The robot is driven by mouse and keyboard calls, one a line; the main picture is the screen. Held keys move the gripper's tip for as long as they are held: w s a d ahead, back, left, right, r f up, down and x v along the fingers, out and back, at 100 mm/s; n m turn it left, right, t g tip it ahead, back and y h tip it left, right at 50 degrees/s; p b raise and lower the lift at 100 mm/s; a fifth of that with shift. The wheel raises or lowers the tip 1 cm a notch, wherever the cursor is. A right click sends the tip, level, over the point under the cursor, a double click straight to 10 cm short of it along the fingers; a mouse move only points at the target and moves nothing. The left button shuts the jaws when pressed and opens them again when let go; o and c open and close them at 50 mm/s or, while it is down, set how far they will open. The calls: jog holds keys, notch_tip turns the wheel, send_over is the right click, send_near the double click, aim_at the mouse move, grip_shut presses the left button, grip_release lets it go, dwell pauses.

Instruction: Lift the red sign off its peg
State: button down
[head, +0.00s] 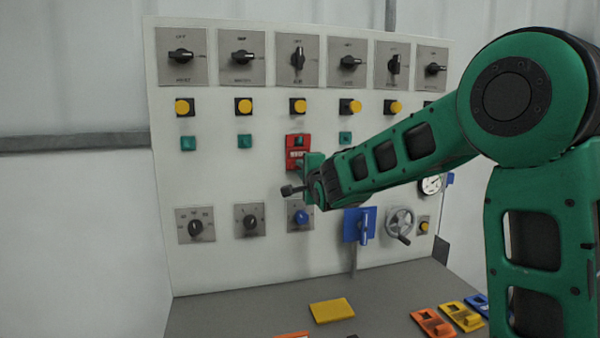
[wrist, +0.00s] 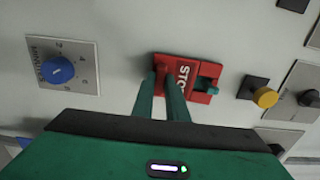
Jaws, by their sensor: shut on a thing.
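The red sign (head: 292,155) with white lettering is at the panel's middle, partly hidden by my gripper. In the wrist view the sign (wrist: 187,70) shows sideways, reading "STO" with the rest unclear. A small teal peg or button (wrist: 208,84) shows at its upper end, with red around it. My gripper (head: 302,170) is at the sign's lower part. In the wrist view its two green fingers (wrist: 161,98) are shut on a red part at the sign's lower end. The sign looks close to the panel; any gap behind it cannot be told.
The white panel (head: 230,175) carries rotary switches (head: 298,58), yellow buttons (head: 243,106) and teal buttons (head: 244,141). A blue knob (head: 302,217), a blue lever plate (head: 358,226) and a handwheel (head: 399,223) are below. The grey shelf (head: 240,312) holds a yellow plate (head: 331,310) and other coloured plates.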

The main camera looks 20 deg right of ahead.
jog(key=shift+r, duration=0.15)
jog(key=shift+r, duration=0.75)
jog(key=shift+s, duration=0.15)
jog(key=shift+s+f, duration=0.2)
jog(key=shift+s, duration=0.95)
jog(key=shift+s+f, duration=0.15)
jog(key=shift+s, duration=1)
jog(key=s, duration=0.8)
